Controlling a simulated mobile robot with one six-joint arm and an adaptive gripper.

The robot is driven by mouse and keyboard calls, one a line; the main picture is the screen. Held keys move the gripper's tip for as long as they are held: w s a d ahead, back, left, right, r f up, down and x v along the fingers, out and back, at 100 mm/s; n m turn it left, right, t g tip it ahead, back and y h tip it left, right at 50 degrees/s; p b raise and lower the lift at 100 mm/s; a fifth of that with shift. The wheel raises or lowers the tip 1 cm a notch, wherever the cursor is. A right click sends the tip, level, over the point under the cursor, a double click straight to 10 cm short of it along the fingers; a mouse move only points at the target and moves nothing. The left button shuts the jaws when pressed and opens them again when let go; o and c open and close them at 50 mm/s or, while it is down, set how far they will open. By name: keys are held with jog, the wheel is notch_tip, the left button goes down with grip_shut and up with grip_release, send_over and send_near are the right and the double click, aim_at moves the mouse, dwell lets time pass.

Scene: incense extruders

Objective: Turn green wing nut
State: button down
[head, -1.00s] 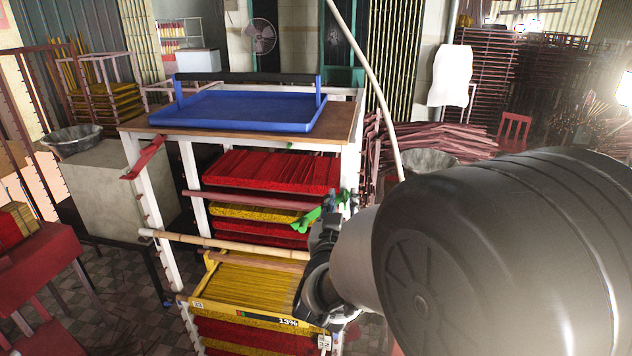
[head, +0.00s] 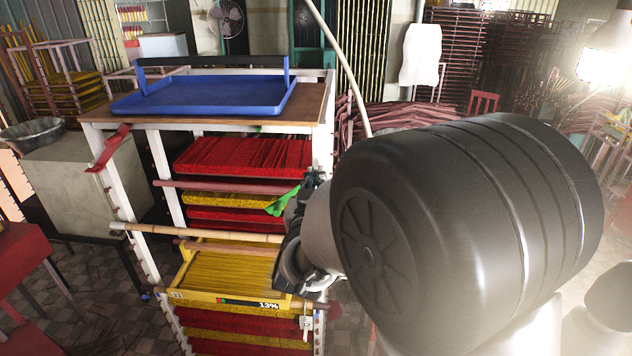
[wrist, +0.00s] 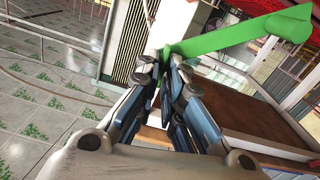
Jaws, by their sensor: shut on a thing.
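The green wing nut (head: 283,203) shows at the right side of the wooden rack, beside its front right post. In the wrist view its long flat green wing (wrist: 245,36) runs from my fingertips to the upper right and ends in a rounded knob. My gripper (wrist: 168,62) has its fingers closed together at the wing's left end, shut on it. In the head view my gripper (head: 308,188) is partly hidden behind my own dark arm.
A blue tray (head: 205,97) stands on the rack's top board (head: 100,117). Below it are shelves of red incense (head: 245,157) and a yellow incense tray (head: 230,268). A bamboo pole (head: 200,233) crosses the front.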

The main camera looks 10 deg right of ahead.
jog(key=shift+b, duration=0.3)
jog(key=shift+s+d+f+m+b, duration=0.1)
jog(key=shift+d+f+m+b, duration=0.1)
jog(key=shift+m+b, duration=3.15)
jog(key=shift+s+d+f+m+b, duration=0.15)
jog(key=shift+d+m+b, duration=0.1)
jog(key=shift+m+b, duration=3.1)
jog(key=shift+w+d+f+m+b, duration=0.1)
jog(key=shift+d+f+m+b, duration=0.1)
jog(key=shift+m+b, duration=3.15)
jog(key=shift+r+n+b, duration=0.1)
jog(key=shift+n+b, duration=0.45)
jog(key=shift+b, duration=0.1)
jog(key=c, duration=1.9)
grip_release()
jog(key=shift+o, duration=0.9)
